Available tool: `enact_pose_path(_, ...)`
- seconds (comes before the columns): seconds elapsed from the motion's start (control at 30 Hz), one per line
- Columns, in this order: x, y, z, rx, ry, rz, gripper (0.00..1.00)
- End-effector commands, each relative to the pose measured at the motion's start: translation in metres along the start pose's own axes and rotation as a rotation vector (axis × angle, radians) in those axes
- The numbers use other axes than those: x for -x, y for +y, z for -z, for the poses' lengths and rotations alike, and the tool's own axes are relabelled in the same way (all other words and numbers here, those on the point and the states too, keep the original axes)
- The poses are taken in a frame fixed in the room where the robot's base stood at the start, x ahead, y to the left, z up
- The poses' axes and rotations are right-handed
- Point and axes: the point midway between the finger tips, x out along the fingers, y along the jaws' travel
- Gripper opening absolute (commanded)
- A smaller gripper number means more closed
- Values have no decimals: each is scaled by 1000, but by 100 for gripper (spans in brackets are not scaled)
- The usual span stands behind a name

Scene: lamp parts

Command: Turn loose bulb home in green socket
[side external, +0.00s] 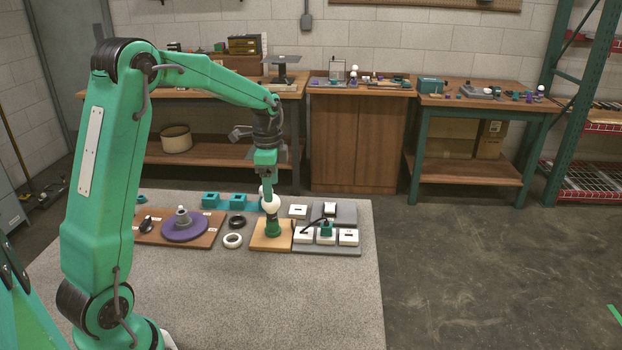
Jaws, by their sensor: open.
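The green socket (273,228) stands upright on a small light-wood board (262,243) near the middle of the table. A white round bulb (272,204) sits upright on top of it. My gripper (267,191) points down from above, with its fingers at the upper part of the bulb. The jaws are open, and the fingers partly cover the bulb. The view is too small to tell whether the fingers touch the glass, or how deep the bulb's base sits in the socket.
Right of the board, a grey panel (340,251) carries white switch blocks. To its left are a black ring (237,221), a white ring (232,241) and a brown board with a purple disc (185,228). Teal blocks (211,199) stand behind. The table's front is clear.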

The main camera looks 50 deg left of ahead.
Motion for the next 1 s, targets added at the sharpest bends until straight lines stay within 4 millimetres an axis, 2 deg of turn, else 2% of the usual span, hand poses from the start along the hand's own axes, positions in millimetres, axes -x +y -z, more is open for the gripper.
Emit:
enact_pose_path(0.13, -9, -8, -3, -23, -7, -14, 66)
enact_pose_path(0.57, -18, -9, -3, -27, -7, -15, 66)
enact_pose_path(1.0, -65, -7, -4, -26, -8, -17, 66)
